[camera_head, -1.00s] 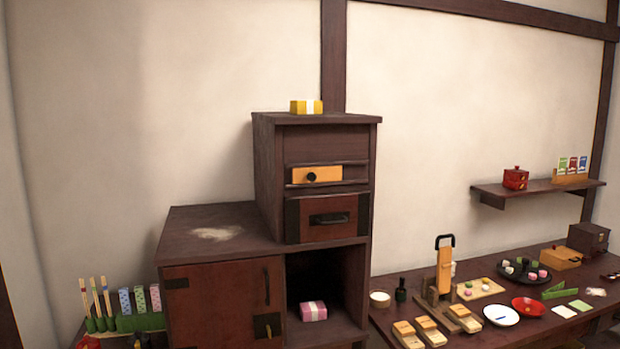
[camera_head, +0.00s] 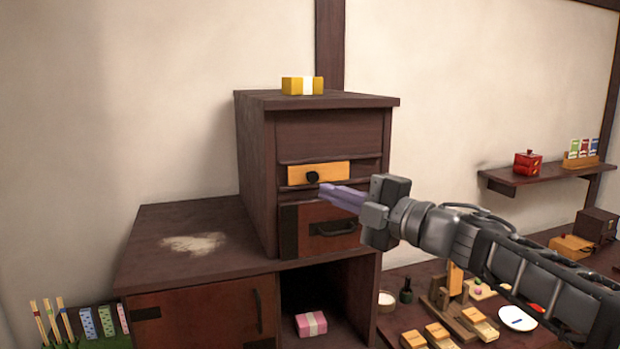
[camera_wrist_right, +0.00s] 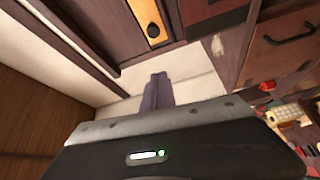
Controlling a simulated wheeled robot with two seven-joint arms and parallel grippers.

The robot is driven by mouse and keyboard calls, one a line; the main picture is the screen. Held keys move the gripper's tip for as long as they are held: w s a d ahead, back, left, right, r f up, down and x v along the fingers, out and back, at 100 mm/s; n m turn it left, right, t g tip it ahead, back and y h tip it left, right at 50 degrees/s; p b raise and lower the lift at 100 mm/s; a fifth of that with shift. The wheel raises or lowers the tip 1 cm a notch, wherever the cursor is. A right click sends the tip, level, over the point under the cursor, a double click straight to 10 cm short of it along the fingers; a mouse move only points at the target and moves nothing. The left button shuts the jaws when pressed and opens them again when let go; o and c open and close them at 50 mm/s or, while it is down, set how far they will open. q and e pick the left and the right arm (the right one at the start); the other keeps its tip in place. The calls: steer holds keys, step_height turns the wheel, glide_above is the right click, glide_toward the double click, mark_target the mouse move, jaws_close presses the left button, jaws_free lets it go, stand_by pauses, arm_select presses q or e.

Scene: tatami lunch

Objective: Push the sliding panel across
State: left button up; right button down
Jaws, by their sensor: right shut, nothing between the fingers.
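The sliding panel (camera_head: 330,173) is a small orange board with a round black knob, at the left part of a slot in the upper dark wooden cabinet. It also shows near the top of the right wrist view (camera_wrist_right: 148,14). My right gripper (camera_head: 325,193) is shut and empty, its purple fingers together. In the head view its fingertips appear just below and right of the knob, in front of the cabinet. I cannot tell whether they touch it. The shut fingers show in the right wrist view (camera_wrist_right: 158,85), apart from the panel in that picture. My left gripper is out of view.
Below the slot is a red drawer (camera_head: 306,243) with a dark handle. A yellow packet (camera_head: 291,86) lies on the cabinet (camera_head: 350,101). A pink packet (camera_head: 304,325) lies in the open compartment below. A low table with several small items stands at right.

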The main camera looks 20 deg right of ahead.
mark_target(290, 173)
steer(key=shift+w+f, duration=0.1)
steer(key=shift+w, duration=0.05)
steer(key=x, duration=0.3)
steer(key=p+x, duration=0.1)
steer(key=x, duration=0.2)
steer(key=p+x, duration=0.1)
steer(key=x, duration=0.3)
steer(key=shift+w+d, duration=0.15)
steer(key=shift+d, duration=0.15)
steer(key=d, duration=0.3)
steer(key=shift+w+d+f, duration=0.15)
steer(key=shift+w+f, duration=0.1)
steer(key=shift+f, duration=0.05)
